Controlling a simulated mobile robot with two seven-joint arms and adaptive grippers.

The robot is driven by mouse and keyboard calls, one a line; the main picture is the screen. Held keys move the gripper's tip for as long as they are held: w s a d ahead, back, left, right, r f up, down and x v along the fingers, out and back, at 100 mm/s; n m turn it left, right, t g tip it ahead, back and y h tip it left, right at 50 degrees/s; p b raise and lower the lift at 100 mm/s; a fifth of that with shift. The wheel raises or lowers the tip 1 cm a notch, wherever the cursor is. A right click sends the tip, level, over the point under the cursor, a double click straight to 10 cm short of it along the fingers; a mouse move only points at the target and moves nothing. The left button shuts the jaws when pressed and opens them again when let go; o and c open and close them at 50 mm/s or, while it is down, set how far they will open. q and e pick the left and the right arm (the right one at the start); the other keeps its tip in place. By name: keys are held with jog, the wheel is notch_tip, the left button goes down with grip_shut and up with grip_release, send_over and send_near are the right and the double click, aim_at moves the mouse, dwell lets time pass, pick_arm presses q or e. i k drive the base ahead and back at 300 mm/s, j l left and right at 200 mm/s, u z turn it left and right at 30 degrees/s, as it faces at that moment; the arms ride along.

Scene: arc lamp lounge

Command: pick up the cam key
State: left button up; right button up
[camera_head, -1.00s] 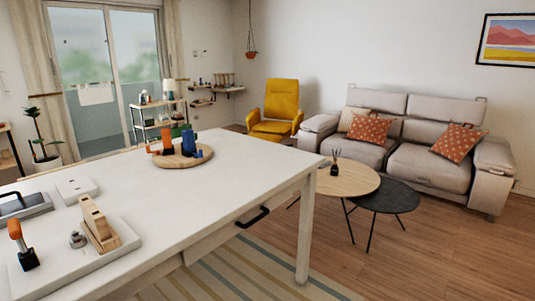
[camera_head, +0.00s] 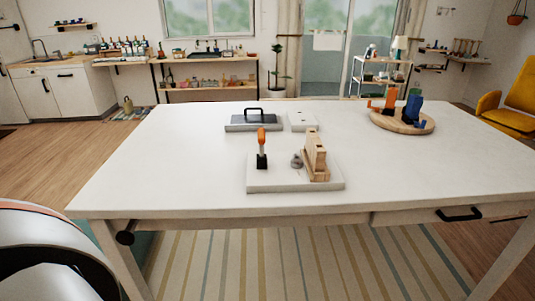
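A white board (camera_head: 275,185) lies near the front middle of the white table (camera_head: 180,165). On its left stands an upright piece with an orange handle and a black lower block (camera_head: 262,148). A small grey round part (camera_head: 297,160) sits beside a stepped wooden block (camera_head: 316,157) on the board's right. No label shows which of these is the cam key, so I cannot tell it for sure. Neither of my grippers is in view.
Behind the board are a dark tray with a black handle (camera_head: 253,121) and a flat white box (camera_head: 302,121). A round wooden board (camera_head: 385,123) holds orange, blue and green pieces at the back right. The table's left part is clear.

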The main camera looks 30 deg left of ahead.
aim_at(261, 132)
jog(key=u, duration=0.85)
